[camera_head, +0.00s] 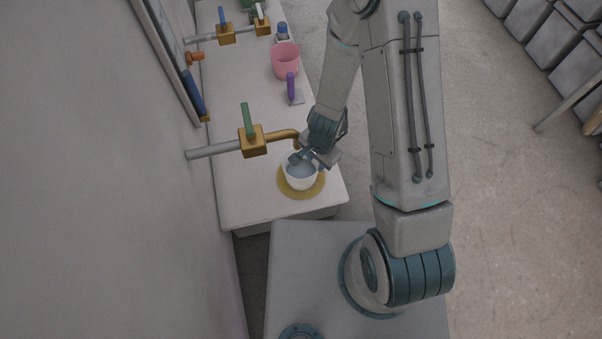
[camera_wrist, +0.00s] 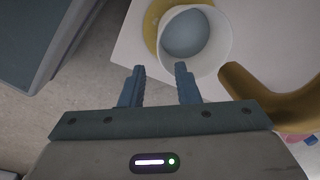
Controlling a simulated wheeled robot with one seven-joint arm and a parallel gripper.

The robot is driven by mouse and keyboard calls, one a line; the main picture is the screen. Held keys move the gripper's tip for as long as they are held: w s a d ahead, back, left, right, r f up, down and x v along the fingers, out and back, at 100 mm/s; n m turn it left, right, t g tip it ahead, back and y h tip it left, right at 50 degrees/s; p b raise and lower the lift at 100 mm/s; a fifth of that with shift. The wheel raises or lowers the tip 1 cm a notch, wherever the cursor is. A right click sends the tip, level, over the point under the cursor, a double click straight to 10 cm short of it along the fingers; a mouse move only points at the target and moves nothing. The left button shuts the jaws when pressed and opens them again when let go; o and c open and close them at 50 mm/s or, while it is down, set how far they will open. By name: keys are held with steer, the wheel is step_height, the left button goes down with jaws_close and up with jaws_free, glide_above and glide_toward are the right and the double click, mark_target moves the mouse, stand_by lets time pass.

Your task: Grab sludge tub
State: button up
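A white tub (camera_head: 301,184) with grey-blue content stands upright on a round yellow disc (camera_head: 287,189) near the table's near end. I take it for the sludge tub, though no label shows. In the wrist view the tub (camera_wrist: 221,50) is ahead and right of centre, with part of the disc (camera_wrist: 151,28) beside it. My gripper (camera_wrist: 159,68) is open, with nothing between its fingers. Its right fingertip is close to the tub's rim; I cannot tell whether they touch. In the head view my gripper (camera_head: 304,156) partly covers the tub's far edge.
A brass tap (camera_head: 253,142) with a green lever reaches from the wall, its spout (camera_wrist: 270,98) close to the tub and my gripper. A pink cup (camera_head: 286,61) and a purple-handled tool (camera_head: 292,90) stand farther along the table (camera_head: 240,195).

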mark_target(312, 181)
steer(key=f+b, duration=0.1)
steer(key=f, duration=0.3)
steer(key=f+b, duration=0.2)
steer(key=f, duration=0.3)
steer(key=f+b, duration=0.2)
steer(key=f, duration=0.2)
steer(key=shift+w+a+f, duration=0.2)
steer(key=shift+w+a, duration=0.2)
jaws_close()
